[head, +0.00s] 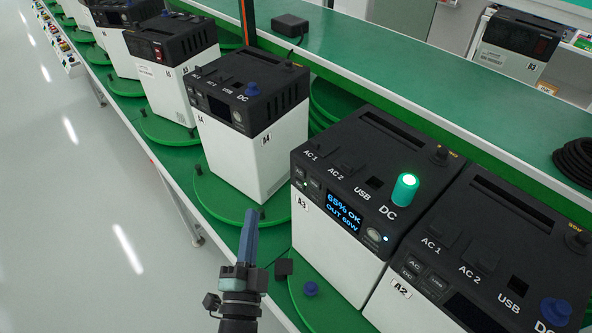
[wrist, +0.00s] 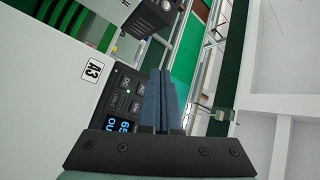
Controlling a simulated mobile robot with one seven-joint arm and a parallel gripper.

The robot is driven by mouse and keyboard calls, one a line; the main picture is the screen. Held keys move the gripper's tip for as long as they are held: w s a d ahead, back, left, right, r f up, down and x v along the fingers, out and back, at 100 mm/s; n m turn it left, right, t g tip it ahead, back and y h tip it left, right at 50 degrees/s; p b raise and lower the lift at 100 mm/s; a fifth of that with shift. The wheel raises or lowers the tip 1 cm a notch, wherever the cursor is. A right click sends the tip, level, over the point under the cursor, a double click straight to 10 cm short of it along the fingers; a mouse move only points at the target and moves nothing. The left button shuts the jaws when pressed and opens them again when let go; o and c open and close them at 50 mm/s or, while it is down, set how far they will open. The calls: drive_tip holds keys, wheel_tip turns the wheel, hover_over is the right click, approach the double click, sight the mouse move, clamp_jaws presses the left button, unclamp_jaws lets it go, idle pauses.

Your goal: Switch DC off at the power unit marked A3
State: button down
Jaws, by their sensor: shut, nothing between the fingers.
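The unit marked A3 (head: 318,232) is a white box with a black top on the green turntable line. Its screen (head: 343,212) is lit and reads about "68% OK, OUT 60W". A green-glowing plug (head: 404,189) stands in its DC socket. In the wrist view its A3 label (wrist: 92,71) and small front buttons show, with the DC button (wrist: 125,82) beside a lit green dot (wrist: 127,91). My gripper (head: 250,214) is shut and empty, left of and apart from A3's front. Its blue fingers (wrist: 160,74) partly cover the panel's edge in the wrist view.
Unit A4 (head: 239,165) stands behind and left, and unit A2 (head: 398,302) close on the right. A blue cap (head: 311,289) and a small black block (head: 284,268) lie on the green surface before A3. The floor at left is clear.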

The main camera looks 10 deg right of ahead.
drive_tip(key=shift+d, duration=0.1)
idle(0.3)
drive_tip(key=b, duration=0.5)
approach(294, 175)
drive_tip(key=w+a, duration=0.1)
drive_tip(key=w, duration=0.2)
drive_tip(key=shift+w+d+r, duration=0.45)
drive_tip(key=shift+w+r, duration=0.1)
drive_tip(key=shift+w, duration=0.1)
idle(1.1)
drive_tip(key=shift+w+d+b, duration=0.25)
drive_tip(key=shift+d+b, duration=0.1)
drive_tip(key=shift+b, duration=0.05)
drive_tip(key=shift+w+d, duration=0.2)
drive_tip(key=shift+d, duration=0.05)
idle(0.8)
drive_tip(key=shift+s+a+p, duration=0.4)
drive_tip(key=shift+s+a, duration=0.1)
drive_tip(key=shift+a, duration=0.1)
